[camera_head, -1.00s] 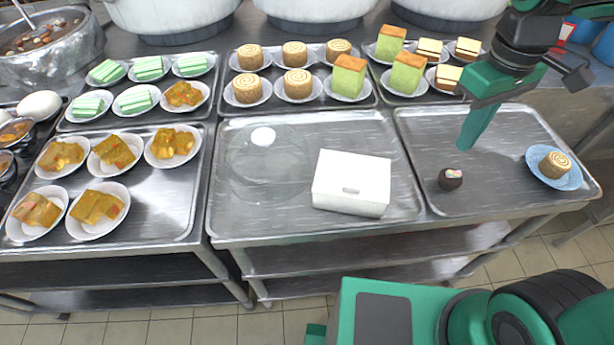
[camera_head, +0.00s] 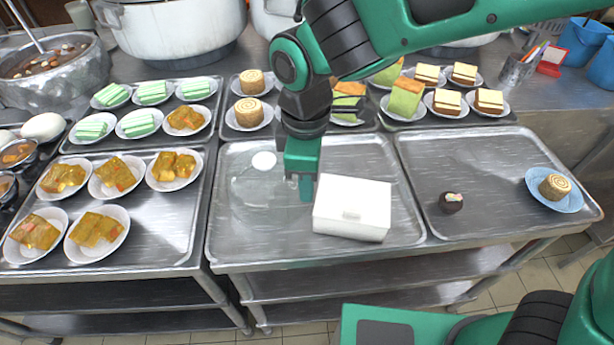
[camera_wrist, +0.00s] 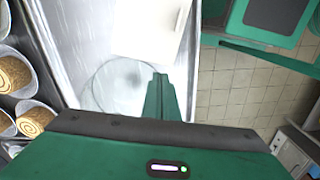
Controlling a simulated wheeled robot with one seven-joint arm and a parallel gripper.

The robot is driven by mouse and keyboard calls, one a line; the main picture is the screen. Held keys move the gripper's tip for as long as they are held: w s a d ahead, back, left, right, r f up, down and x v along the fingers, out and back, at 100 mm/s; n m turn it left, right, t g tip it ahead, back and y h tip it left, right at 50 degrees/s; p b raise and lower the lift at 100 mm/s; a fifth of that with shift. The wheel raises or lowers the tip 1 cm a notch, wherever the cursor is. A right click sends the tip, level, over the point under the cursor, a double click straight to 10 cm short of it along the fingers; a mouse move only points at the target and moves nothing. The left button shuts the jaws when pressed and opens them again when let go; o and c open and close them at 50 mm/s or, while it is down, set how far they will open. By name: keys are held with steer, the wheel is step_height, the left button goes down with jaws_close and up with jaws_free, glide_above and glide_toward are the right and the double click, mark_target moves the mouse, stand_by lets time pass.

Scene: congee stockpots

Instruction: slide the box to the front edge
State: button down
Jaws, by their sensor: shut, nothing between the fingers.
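The white box (camera_head: 352,203) with a small front tab sits on the middle steel tray (camera_head: 265,245), right of the tray's centre. My gripper (camera_head: 306,198) is shut and empty. It points down beside the box's left side, near its back left corner; I cannot tell whether it touches. In the wrist view the shut fingers (camera_wrist: 161,85) reach out below the white box (camera_wrist: 145,30), with a clear glass cover beside them.
A clear glass dome (camera_head: 255,185) stands on the tray left of my gripper. A dark round sweet (camera_head: 451,203) and a blue plate (camera_head: 570,203) with a roll lie on the right tray. Plated cakes and large pots stand behind. The tray in front of the box is clear.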

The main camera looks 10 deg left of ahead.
step_height(320, 180, down, 6)
steer(key=shift+f, duration=0.1)
steer(key=shift+d, duration=0.15)
stand_by(0.5)
